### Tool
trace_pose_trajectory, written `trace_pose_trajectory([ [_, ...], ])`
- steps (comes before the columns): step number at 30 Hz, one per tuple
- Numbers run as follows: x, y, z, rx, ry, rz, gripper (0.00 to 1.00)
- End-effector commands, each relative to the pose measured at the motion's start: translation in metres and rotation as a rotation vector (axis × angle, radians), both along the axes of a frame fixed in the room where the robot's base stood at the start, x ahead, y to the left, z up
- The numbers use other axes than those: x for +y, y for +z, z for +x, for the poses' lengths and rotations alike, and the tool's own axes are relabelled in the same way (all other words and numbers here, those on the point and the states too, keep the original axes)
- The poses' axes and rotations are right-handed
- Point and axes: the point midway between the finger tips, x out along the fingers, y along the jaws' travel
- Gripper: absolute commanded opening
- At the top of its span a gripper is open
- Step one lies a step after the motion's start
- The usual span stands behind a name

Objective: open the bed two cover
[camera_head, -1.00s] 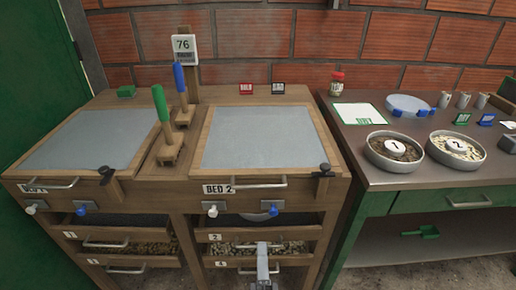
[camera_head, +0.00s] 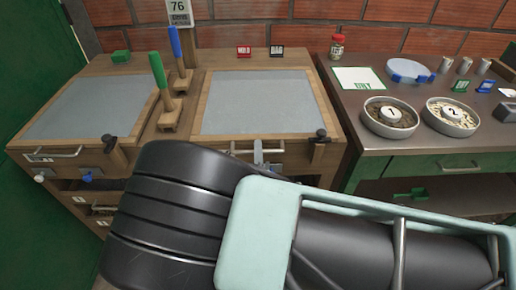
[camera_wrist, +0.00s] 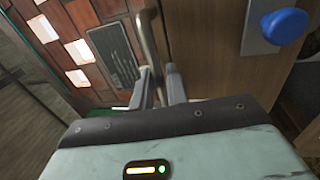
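The bed two cover (camera_head: 255,103) is a grey panel in a wooden frame, lying flat and closed on the bench. Its metal bar handle (camera_head: 238,152) is on the front edge, partly hidden by my arm. My gripper (camera_head: 259,155) is at that handle. In the wrist view, the two fingers of my gripper (camera_wrist: 160,88) stand apart, and the handle bar (camera_wrist: 149,38) runs down between them. I see a gap beside the bar, so the fingers do not look closed on it. The bed two label is hidden.
A black latch-like knob (camera_head: 320,134) sits at the cover's front right corner. A green lever (camera_head: 158,72) and a blue lever (camera_head: 175,47) stand left of the cover. A blue knob (camera_wrist: 285,25) shows in the wrist view. The side table (camera_head: 360,146) stands close on the right.

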Motion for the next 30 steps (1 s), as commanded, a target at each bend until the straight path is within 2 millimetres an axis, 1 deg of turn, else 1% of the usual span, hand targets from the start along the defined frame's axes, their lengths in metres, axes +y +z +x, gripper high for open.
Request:
trace_pose_trajectory([
  [4,0.0,0.001,0.005,0.001,0.001,0.0,0.15],
  [11,0.0,0.001,0.005,0.0,0.001,0.0,0.15],
  [12,0.0,0.001,0.005,0.0,0.001,0.0,0.04],
  [13,0.0,0.001,0.005,0.0,0.001,0.0,0.0],
  [20,0.0,0.003,0.005,0.003,0.001,0.0,0.0],
  [23,0.0,0.009,0.006,0.011,0.0,0.001,0.0],
  [26,-0.001,0.021,0.009,0.03,-0.002,0.002,0.0],
  [30,-0.001,0.047,0.015,0.076,-0.001,0.006,0.0],
])
